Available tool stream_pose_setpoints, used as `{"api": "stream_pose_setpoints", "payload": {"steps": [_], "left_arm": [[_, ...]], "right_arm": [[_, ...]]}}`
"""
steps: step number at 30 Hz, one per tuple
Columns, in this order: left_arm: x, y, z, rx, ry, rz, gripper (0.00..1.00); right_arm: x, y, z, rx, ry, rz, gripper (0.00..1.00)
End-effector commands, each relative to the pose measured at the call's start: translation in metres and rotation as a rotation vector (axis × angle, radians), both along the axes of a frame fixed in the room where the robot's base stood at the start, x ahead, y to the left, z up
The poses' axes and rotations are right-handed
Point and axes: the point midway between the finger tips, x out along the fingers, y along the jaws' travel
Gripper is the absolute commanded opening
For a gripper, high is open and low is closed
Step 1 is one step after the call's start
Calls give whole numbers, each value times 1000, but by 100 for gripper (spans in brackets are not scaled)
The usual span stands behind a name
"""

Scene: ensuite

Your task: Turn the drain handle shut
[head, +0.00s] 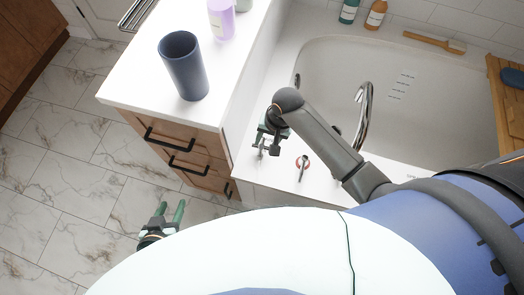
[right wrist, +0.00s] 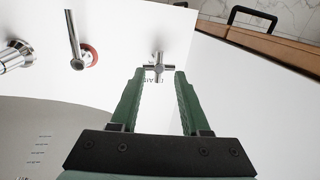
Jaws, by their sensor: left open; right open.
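The drain handle (right wrist: 158,68) is a small chrome cross-shaped handle on the white tub deck, with dark lettering beside it that I cannot read in full. In the right wrist view it lies between the green fingertips of my right gripper (right wrist: 160,76), or just beyond them; I see no clear contact. In the head view my right gripper (head: 268,143) is over the deck near the cabinet side, open and partly hiding the handle. My left gripper (head: 172,213) is open and empty, low over the floor at the lower left, far from the handle.
A chrome lever with a red ring (head: 302,163) stands close beside the handle. A curved chrome spout (head: 365,110) rises at the white bathtub (head: 435,75). The wooden cabinet (head: 190,150) with black pulls and white top borders the deck, carrying a dark blue cup (head: 184,66).

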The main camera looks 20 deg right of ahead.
Motion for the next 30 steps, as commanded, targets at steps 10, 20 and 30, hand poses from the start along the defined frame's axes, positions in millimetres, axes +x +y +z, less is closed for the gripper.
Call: {"api": "stream_pose_setpoints", "payload": {"steps": [10,20,30], "left_arm": [[0,1,-25,1,0,1,50],[0,0,-38,2,9,-2,50],[1,-2,-35,-1,5,-5,50]], "right_arm": [[7,12,-72,-2,1,3,46],[11,18,-109,-2,-1,3,46],[11,19,-110,-2,-1,3,45]]}}
